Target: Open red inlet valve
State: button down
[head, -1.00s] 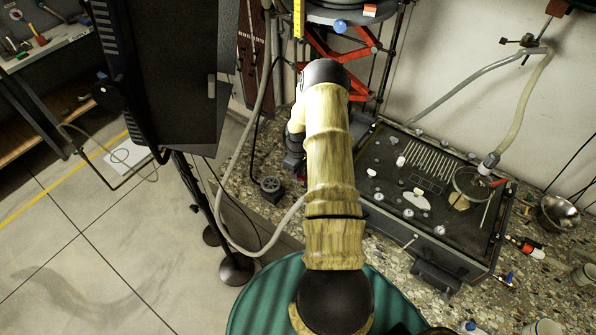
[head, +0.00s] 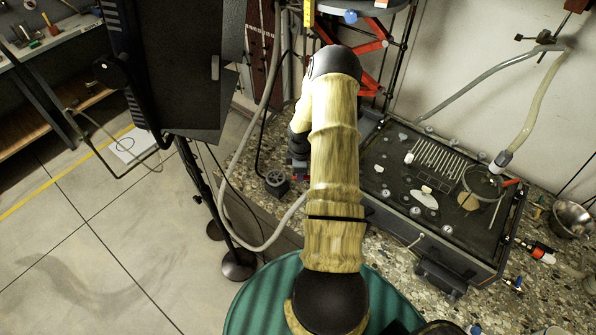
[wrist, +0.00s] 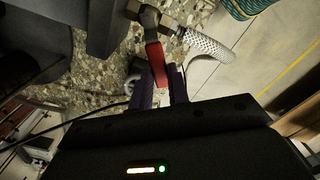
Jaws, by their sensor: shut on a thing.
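The red inlet valve handle (wrist: 156,68) is a flat red lever in the wrist view. It runs down from a metal valve fitting (wrist: 150,20) that joins a white braided hose (wrist: 208,42). My gripper (wrist: 161,82) has purple fingers on both sides of the lever's lower end and is shut on it. The lever's exact angle to the valve body is hard to tell. In the head view my arm covers most of the valve area, at the left side of the dark seepage tank (head: 398,210).
The tank stands on a speckled stone counter (head: 390,262). A metal bowl (head: 572,218) is at its right. A hose (head: 232,215) loops down left of my arm. A dark cabinet (head: 180,70) and its stand are at left, with open floor beyond.

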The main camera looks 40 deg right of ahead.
jog(key=shift+s+a+n+p, duration=0.25)
jog(key=shift+s+n, duration=0.6)
jog(key=shift+n, duration=0.95)
jog(key=shift+s+a+n+p, duration=0.1)
jog(key=shift+s+n+p, duration=0.25)
jog(key=shift+s+n, duration=0.95)
jog(key=shift+s+a+n+p, duration=0.1)
jog(key=shift+s+n+p, duration=0.25)
jog(key=shift+n, duration=1.95)
jog(key=c, duration=1.6)
grip_release()
jog(key=shift+r, duration=0.15)
notch_tip(320, 180, up, 17)
jog(key=shift+r+b, duration=0.1)
jog(key=shift+b, duration=0.8)
